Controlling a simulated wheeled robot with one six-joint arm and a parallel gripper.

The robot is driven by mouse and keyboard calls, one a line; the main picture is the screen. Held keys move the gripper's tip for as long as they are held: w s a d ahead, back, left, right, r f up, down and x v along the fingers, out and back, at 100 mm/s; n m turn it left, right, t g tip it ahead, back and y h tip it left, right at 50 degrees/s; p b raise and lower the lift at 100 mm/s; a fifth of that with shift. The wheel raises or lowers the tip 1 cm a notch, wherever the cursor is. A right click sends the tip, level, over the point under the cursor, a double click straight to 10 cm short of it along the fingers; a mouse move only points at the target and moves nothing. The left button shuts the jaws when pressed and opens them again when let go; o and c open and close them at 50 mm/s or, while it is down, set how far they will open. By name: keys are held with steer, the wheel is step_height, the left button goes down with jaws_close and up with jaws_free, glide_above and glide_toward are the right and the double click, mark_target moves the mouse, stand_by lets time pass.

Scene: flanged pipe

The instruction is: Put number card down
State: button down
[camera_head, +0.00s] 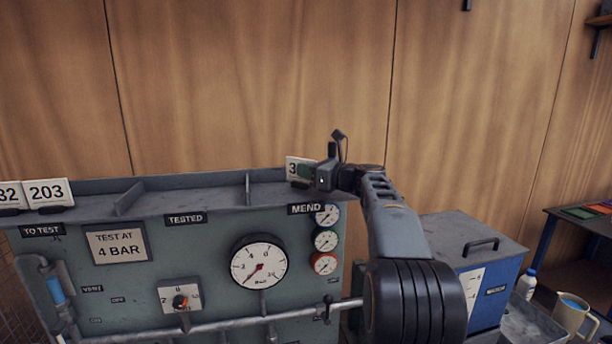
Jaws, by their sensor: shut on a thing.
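A white number card (292,168) with a dark "3" showing stands upright at the right end of the shelf (211,191), above the MEND label (307,209). My gripper (309,173) is shut on this card and hides its right part, so the rest of its number cannot be read. The card's lower edge is at or just above the shelf; I cannot tell if it touches. Two other cards, one reading 203 (48,192) and one ending in 32 (10,196), stand at the left end above the TO TEST label (42,231).
Low dividers split the shelf; its middle compartment above the TESTED label (185,219) is empty. Below are a large pressure gauge (259,263) and several small gauges. A blue box (470,265) with a grey lid, a bottle (526,285) and a mug (570,312) stand at the right.

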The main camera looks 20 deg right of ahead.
steer(key=shift+f, duration=0.6)
steer(key=shift+s+a, duration=0.1)
steer(key=c, duration=1.2)
jaws_free()
steer(key=shift+f, duration=0.1)
steer(key=shift+c, duration=0.2)
